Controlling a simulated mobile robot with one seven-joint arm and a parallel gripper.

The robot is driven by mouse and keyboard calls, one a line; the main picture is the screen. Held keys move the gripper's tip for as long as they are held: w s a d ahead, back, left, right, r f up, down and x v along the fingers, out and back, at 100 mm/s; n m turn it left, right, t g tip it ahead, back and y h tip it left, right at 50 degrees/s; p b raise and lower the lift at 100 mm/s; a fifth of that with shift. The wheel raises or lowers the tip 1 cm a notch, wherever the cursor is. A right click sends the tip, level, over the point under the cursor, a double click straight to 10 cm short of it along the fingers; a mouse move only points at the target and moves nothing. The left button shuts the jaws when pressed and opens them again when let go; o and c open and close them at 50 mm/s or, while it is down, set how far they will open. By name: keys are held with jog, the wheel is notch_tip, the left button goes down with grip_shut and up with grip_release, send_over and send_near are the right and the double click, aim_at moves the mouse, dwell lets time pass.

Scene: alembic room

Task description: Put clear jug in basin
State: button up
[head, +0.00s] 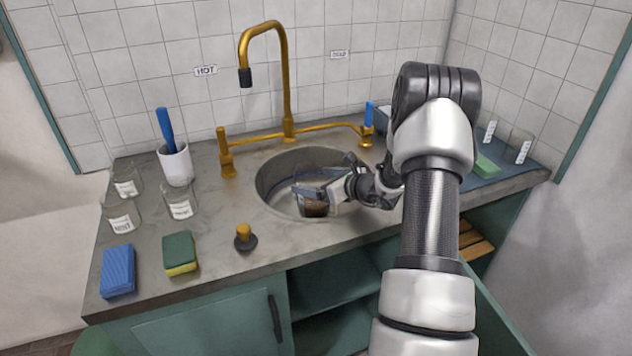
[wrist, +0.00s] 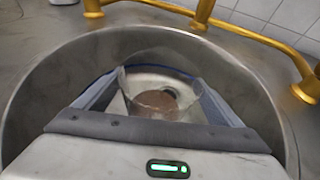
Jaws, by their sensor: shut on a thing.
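The clear jug (head: 315,208) is see-through with brown at its bottom. It is inside the round metal basin (head: 275,163) sunk in the counter. My gripper (head: 309,193) reaches in from the right and is shut on the jug. In the wrist view the jug (wrist: 158,103) sits between the two fingers of my gripper (wrist: 160,82), its rim upward, with the basin wall (wrist: 45,85) around it. I cannot tell whether the jug's base touches the basin floor.
A brass faucet (head: 287,85) rises behind the basin. Several clear beakers (head: 122,217), a white cup with a blue-handled brush (head: 175,165), a blue sponge (head: 118,270), a green-yellow sponge (head: 180,254) and a plug (head: 244,238) stand left. More glassware (head: 519,148) is at right.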

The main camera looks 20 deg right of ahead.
jog(key=shift+r, duration=0.15)
jog(key=o, duration=1.9)
jog(key=shift+f, duration=0.25)
jog(key=shift+c, duration=0.2)
jog(key=p+v, duration=0.1)
jog(key=v, duration=1.1)
jog(key=shift+r, duration=0.2)
